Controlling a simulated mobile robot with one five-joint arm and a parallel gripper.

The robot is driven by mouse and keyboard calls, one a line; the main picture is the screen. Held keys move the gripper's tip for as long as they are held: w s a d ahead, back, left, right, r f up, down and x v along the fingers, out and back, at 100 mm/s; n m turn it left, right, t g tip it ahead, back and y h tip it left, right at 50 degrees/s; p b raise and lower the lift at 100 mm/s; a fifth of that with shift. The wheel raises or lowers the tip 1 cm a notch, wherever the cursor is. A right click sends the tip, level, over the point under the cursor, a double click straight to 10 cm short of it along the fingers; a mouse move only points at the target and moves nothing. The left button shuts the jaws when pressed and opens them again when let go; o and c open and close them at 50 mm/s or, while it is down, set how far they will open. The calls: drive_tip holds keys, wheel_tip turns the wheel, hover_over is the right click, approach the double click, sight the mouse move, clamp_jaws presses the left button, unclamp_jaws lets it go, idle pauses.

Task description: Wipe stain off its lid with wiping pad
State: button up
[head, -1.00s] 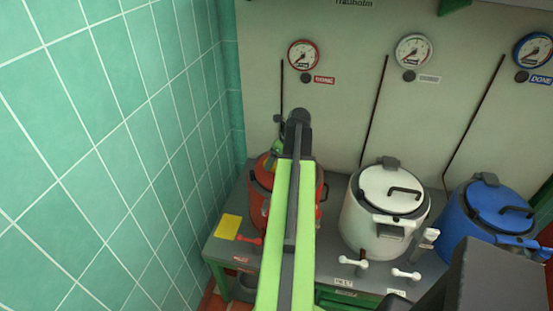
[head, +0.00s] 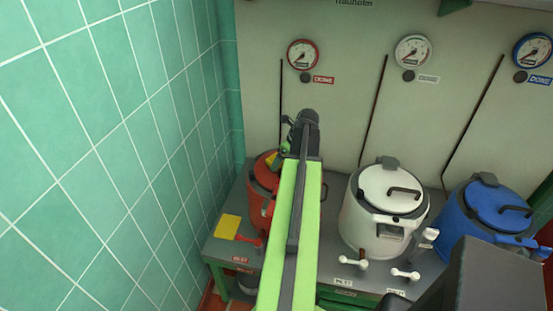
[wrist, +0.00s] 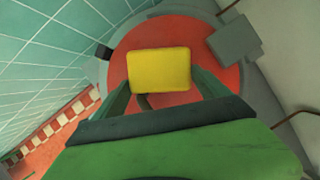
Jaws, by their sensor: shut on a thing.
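The yellow wiping pad (wrist: 159,70) is between the fingers of my gripper (wrist: 162,82) in the wrist view, over the red lid (wrist: 190,32) of the red kettle. I cannot tell whether the pad touches the lid. In the head view the red kettle (head: 259,205) stands at the left of the bench, partly behind my arm. My gripper (head: 276,158) is over its lid (head: 265,172), with a bit of yellow showing. A dark mark or part (wrist: 144,101) shows below the pad; I cannot tell if it is a stain.
A yellow square (head: 227,227) lies on the grey bench (head: 328,263) left of the red kettle. A white kettle (head: 365,225) and a blue kettle (head: 470,228) stand to the right. The tiled wall (head: 130,130) is close on the left. Gauges hang on the back panel (head: 350,100).

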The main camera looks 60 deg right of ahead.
drive_tip(key=shift+o, duration=0.3)
drive_tip(key=shift+s+d, duration=0.25)
drive_tip(key=shift+s, duration=0.7)
drive_tip(key=shift+w+a+r, duration=0.1)
drive_tip(key=shift+w+a, duration=0.1)
drive_tip(key=shift+w, duration=0.45)
drive_tip(key=shift+w+a, duration=0.25)
drive_tip(key=shift+w, duration=0.45)
drive_tip(key=shift+w+a+r, duration=0.1)
drive_tip(key=shift+w+a, duration=0.1)
drive_tip(key=shift+w, duration=0.45)
wheel_tip(320, 180, up, 6)
drive_tip(key=p, duration=0.6)
wheel_tip(320, 180, up, 3)
drive_tip(key=p, duration=0.3)
drive_tip(key=shift+r+p, duration=0.1)
drive_tip(key=shift+p, duration=0.2)
drive_tip(key=shift+f, duration=0.25)
